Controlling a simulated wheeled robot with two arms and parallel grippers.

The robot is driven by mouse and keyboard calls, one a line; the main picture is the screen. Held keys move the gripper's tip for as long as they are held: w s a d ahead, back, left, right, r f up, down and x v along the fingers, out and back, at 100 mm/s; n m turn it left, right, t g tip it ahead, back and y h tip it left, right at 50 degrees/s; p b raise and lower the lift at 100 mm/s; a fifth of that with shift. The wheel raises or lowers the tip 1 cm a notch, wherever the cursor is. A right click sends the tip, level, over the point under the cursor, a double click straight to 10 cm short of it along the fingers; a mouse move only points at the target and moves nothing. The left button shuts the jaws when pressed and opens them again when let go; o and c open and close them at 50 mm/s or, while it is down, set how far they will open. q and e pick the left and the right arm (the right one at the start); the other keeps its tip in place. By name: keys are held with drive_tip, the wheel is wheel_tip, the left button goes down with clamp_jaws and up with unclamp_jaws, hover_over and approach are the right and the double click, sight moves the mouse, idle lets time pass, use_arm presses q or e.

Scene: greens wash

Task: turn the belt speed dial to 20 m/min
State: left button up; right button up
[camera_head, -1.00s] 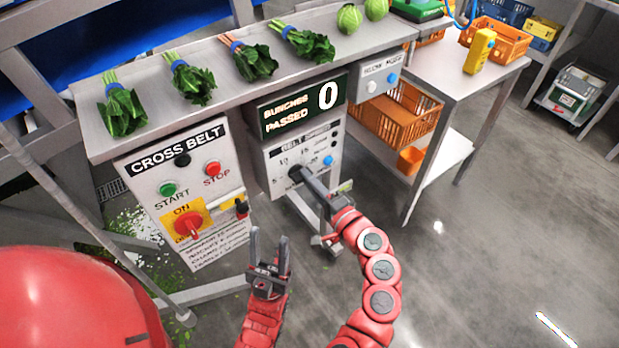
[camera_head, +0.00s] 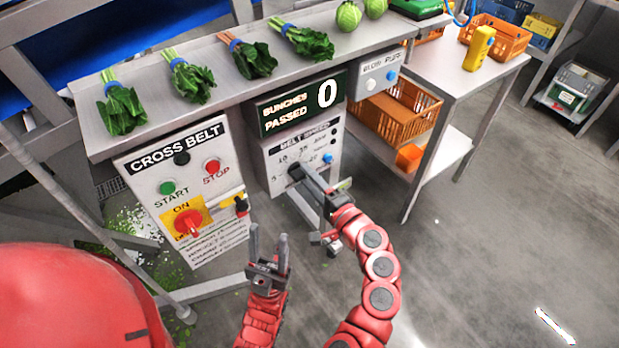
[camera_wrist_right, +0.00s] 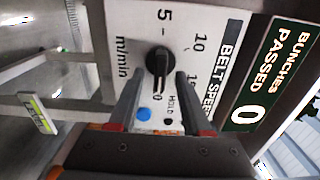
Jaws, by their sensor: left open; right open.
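The belt speed dial is a black knob (camera_wrist_right: 158,62) with a raised bar, on the white belt speed panel (camera_head: 328,150). In the right wrist view the bar points down the picture, toward a partly covered number ending in 0, beyond the 15 mark. My right gripper (camera_wrist_right: 160,76) is open, with one finger on each side of the knob; whether they touch it I cannot tell. In the head view the right gripper (camera_head: 297,172) covers most of the dial. My left gripper (camera_head: 268,232) is open and empty, in front of the cross belt panel.
The cross belt panel (camera_head: 222,177) has start and stop buttons and a red rotary switch (camera_head: 188,222). A display (camera_head: 298,105) reading 0 sits above the dial panel. A blue button (camera_wrist_right: 144,114) is near the dial. Bunched greens lie on the counter above. Floor at right is clear.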

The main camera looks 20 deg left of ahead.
drive_tip(key=b+v, duration=0.1)
drive_tip(key=v, duration=1.6)
drive_tip(key=shift+s+d+f, duration=0.1)
drive_tip(key=shift+s+d, duration=0.05)
